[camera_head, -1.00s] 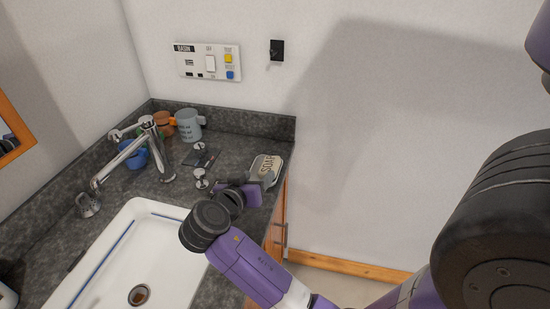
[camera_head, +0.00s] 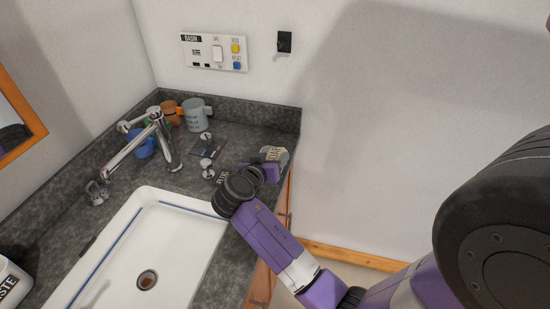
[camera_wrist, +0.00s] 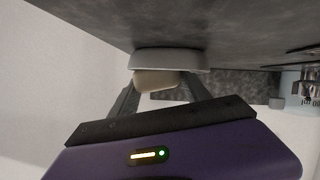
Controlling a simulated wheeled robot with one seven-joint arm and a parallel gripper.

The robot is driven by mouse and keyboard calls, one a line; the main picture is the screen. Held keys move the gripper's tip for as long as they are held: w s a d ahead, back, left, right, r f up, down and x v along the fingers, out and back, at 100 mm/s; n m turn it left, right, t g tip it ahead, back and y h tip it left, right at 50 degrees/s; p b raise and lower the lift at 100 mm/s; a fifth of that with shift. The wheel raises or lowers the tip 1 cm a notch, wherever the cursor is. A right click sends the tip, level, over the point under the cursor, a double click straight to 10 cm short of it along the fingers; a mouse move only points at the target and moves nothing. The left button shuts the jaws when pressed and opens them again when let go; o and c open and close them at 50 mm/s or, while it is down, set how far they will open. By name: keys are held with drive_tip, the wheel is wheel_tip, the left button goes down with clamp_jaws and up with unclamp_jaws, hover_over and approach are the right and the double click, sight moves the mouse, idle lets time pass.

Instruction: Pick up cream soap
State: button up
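The cream soap (camera_wrist: 155,80) shows in the wrist view as a small pale block against a grey-white soap dish (camera_wrist: 172,60), with the counter appearing upside down above. My gripper (camera_wrist: 158,88) has its two dark fingers apart, one on each side of the soap. I cannot tell whether either finger touches it. In the head view, the soap dish (camera_head: 277,152), with part of its SOAP lettering, sits at the counter's back right corner. My gripper (camera_head: 267,172) is right in front of it and hides part of it. The soap itself is hard to make out there.
The dark counter (camera_head: 240,143) ends at a wall behind and an open edge on the right. A white sink (camera_head: 190,260) and a tall faucet (camera_head: 140,145) are at left. A grey mug (camera_head: 196,114), a blue mug (camera_head: 143,146) and an orange-brown mug (camera_head: 171,113) stand at the back.

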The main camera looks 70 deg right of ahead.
sight(273, 158)
clamp_jaws()
drive_tip(key=shift+r, duration=0.1)
wheel_tip(273, 158, up, 21)
drive_tip(key=s+m+t+b, duration=0.1)
drive_tip(key=s+m+b, duration=0.1)
drive_tip(key=b, duration=0.2)
wheel_tip(273, 158, down, 19)
drive_tip(key=shift+f, duration=0.15)
idle(0.6)
